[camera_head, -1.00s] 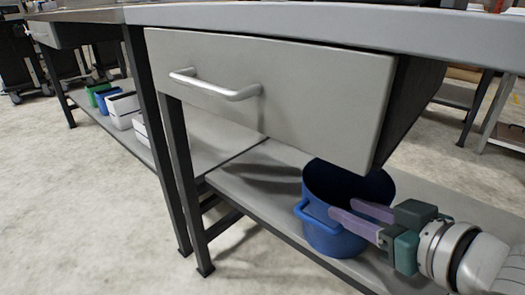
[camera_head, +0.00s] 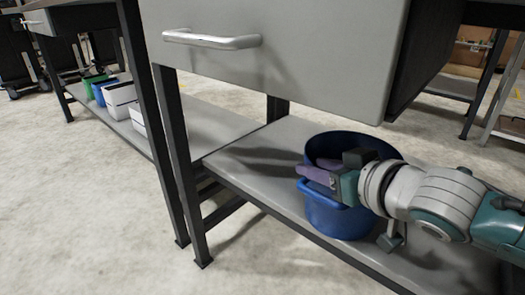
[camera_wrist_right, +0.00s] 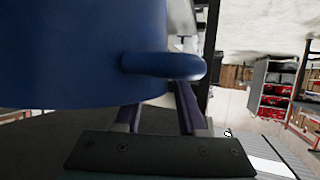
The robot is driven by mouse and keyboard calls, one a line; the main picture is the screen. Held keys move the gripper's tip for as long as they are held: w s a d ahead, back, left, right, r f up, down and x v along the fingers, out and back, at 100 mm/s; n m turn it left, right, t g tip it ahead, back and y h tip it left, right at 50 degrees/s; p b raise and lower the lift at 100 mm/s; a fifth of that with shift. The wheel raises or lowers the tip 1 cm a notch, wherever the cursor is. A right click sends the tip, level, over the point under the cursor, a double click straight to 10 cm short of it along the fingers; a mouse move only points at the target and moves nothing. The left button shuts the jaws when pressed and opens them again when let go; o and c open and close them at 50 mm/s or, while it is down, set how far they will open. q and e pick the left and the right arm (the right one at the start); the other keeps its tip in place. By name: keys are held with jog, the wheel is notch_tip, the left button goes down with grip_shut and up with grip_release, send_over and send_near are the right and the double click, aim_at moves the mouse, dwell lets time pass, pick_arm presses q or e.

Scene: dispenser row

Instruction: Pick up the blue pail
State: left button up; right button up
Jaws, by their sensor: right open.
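The blue pail (camera_head: 340,222) stands upright on the lower shelf, under the drawer. Its side handle (camera_head: 322,192) faces the left front; in the right wrist view the pail (camera_wrist_right: 70,50) fills the upper left, with the handle (camera_wrist_right: 165,65) jutting right. My right gripper (camera_head: 306,175) comes in from the right across the pail and is open, its purple fingers close to the handle. In the right wrist view the gripper (camera_wrist_right: 160,100) has its fingers apart and their tips near the handle; contact cannot be told. My left gripper is not in view.
The drawer (camera_head: 280,60) with a bar handle (camera_head: 212,40) overhangs the shelf (camera_head: 250,160). Dark table legs (camera_head: 180,160) stand left of the pail. White, blue and green bins (camera_head: 118,95) sit on another shelf at the far left. Bare shelf lies left of the pail.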

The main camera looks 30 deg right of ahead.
jog(key=shift+c, duration=0.2)
grip_shut()
dwell(1.1)
